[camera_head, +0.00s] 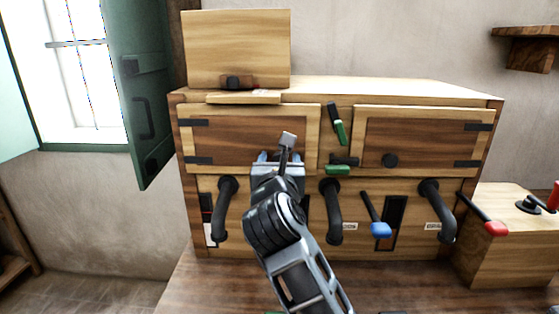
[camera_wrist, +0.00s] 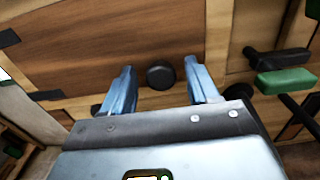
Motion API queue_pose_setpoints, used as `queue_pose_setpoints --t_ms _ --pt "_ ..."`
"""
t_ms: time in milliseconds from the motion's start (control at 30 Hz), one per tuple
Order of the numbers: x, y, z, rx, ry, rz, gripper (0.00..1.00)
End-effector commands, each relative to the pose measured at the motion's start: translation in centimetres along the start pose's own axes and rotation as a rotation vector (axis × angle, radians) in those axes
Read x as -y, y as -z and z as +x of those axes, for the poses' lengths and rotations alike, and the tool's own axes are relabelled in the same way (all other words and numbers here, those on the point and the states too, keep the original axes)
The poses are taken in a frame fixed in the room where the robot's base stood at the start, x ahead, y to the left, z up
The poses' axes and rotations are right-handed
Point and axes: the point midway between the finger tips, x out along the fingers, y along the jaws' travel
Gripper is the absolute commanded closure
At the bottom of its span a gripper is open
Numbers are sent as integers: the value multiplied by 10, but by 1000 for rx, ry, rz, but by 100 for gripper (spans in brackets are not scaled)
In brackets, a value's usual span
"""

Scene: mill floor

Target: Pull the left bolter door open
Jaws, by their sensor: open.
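The left bolter door (camera_head: 225,133) is a dark wood panel in a pale frame on the left of the bolter cabinet, with black hinges on its left edge. It looks closed. Its round black knob shows in the wrist view (camera_wrist: 161,77); in the head view my arm hides it. My gripper (camera_head: 274,160) is in front of the door. In the wrist view its blue fingers (camera_wrist: 161,92) are open, one on each side of the knob, with clear gaps; I cannot tell how far their tips stand from the door.
A green-handled latch (camera_head: 338,168) sits between the doors, with another green lever (camera_head: 340,132) above. The right door (camera_head: 425,140) looks closed. Black curved pipes (camera_head: 333,212) and a blue-handled lever (camera_head: 377,222) are below. A green shutter (camera_head: 140,95) stands open at the left.

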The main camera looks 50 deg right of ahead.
Motion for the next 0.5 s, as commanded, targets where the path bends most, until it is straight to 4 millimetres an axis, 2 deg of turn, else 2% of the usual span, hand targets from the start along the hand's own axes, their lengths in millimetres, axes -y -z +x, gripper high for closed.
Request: queue_pose_setpoints --t_ms 167,500 --pt "0 0 0 0 0 0 42" --pt "0 0 0 1 1 -1 75"
